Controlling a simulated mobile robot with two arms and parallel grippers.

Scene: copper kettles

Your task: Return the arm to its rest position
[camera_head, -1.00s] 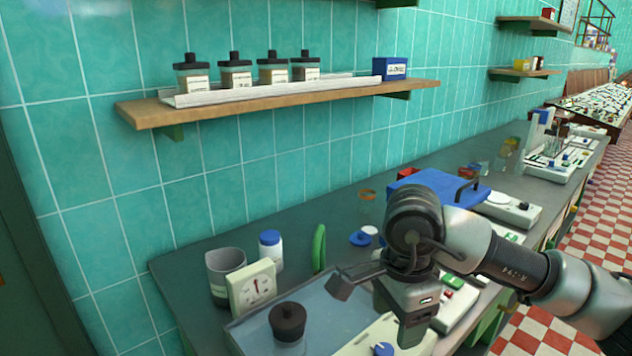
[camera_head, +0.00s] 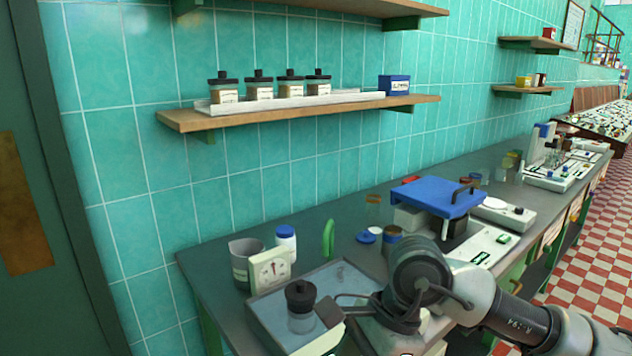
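My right arm comes in from the lower right, over the front of the bench. Its gripper (camera_head: 338,305) points left and down above the shallow tray (camera_head: 265,308). A dark finger shows just right of a clear glass jar with a black stopper (camera_head: 300,294). The jar stands upright at the tray. I cannot tell whether the finger touches the jar or only overlaps it in view, nor how far apart the fingers are. My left gripper is not in view.
A grey beaker (camera_head: 243,265), a dial gauge (camera_head: 270,268) and a white bottle with blue cap (camera_head: 285,242) stand behind the tray. A blue-lidded device (camera_head: 437,198) stands right of them. A wooden shelf (camera_head: 300,113) with several black-lidded jars hangs above.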

